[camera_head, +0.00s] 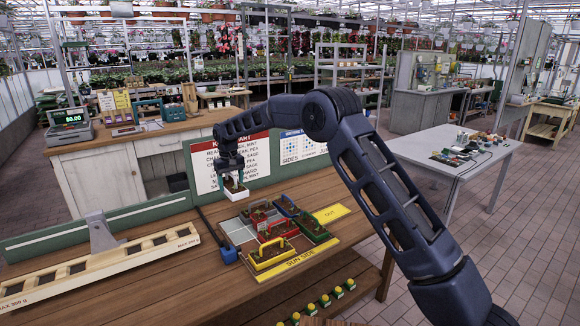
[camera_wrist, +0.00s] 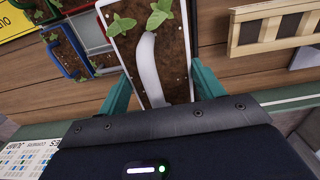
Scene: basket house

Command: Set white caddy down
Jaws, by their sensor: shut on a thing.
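The white caddy (camera_head: 236,191) holds dark soil and small green seedlings. My gripper (camera_head: 232,172) is shut on it and holds it above the table, near the back left of a board marked "SUN SIDE" (camera_head: 290,266). In the wrist view the white caddy (camera_wrist: 118,50) sits between my teal fingers, its pale handle running along the middle. A light grey cell (camera_head: 238,232) at the board's left looks bare. The exact gap under the white caddy is hard to tell.
A long cream balance tray (camera_head: 90,268) with dark slots lies at the left. A blue object (camera_head: 228,256) stands at the board's left edge. A yellow "OUT" pad (camera_head: 331,213) lies at the right. Sign panels (camera_head: 230,160) stand behind. Several small seedling pots (camera_head: 325,300) sit below in front.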

